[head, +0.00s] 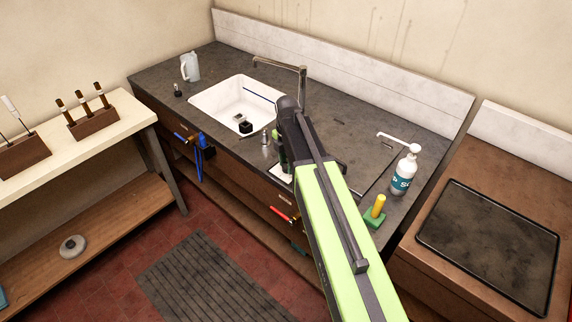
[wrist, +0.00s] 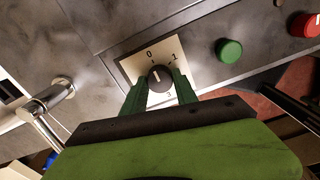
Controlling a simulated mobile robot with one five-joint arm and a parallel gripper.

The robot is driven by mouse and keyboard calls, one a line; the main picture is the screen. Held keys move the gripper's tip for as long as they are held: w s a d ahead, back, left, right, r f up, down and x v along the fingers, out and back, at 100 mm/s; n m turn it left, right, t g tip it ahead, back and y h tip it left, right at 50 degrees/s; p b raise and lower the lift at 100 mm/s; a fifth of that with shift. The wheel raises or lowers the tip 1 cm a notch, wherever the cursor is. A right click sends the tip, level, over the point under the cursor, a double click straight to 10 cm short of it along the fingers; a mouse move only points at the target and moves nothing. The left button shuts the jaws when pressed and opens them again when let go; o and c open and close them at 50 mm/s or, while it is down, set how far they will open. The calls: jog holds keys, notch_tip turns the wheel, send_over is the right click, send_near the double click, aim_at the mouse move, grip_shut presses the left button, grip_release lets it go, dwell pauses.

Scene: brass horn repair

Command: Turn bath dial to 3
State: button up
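The bath dial (wrist: 160,79) is a round dark knob with a pale mark on its face. It sits on a square cream plate (wrist: 129,66) where I can read 0, 1 and 3. The 0 is at the upper left, the 1 at the right and the 3 at the bottom. The exact number the dial points to is unclear. My gripper's two green fingers (wrist: 160,80) stand on either side of the knob; whether they press on it is unclear. In the head view my own arm covers the dial, and only part of a pale plate (head: 280,173) shows.
Close to the dial plate are a green button (wrist: 229,50) and a red button (wrist: 304,25). A metal tap-like fitting (wrist: 55,95) is at the left. In the head view, the counter holds a white sink (head: 222,105), a pump bottle (head: 404,172) and a green block with a yellow handle (head: 376,212).

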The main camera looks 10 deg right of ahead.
jog(key=c, duration=0.5)
jog(key=shift+a, duration=0.15)
grip_shut()
jog(key=shift+s, duration=0.1)
